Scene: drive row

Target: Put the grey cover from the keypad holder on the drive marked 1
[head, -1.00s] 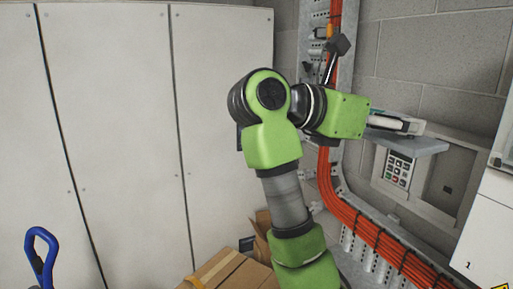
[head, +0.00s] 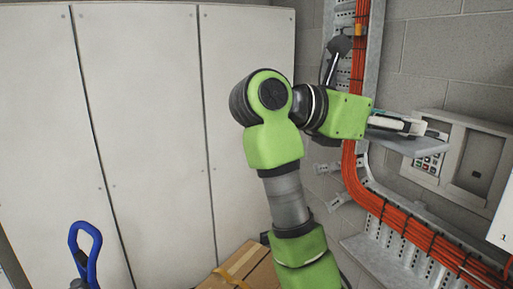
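The grey cover (head: 408,146), a flat plate, is held level by my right gripper (head: 422,127). The gripper's fingers lie along its top and look shut on it; the exact grip is too small to see. The keypad holder (head: 450,133) is a beige frame on the wall behind, with a small keypad (head: 432,164) at its left and a recess at its right. The plate covers part of the holder in this view. The drive marked 1 (head: 502,218) shows only as a white edge at the far right, apart from the cover. My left gripper is not in view.
Orange cables (head: 395,210) run down a perforated metal tray (head: 380,252) and bend right beneath the cover. Tall pale cabinets (head: 150,120) fill the left. A cardboard box (head: 247,270) stands low in the middle and a blue handle (head: 92,245) at lower left.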

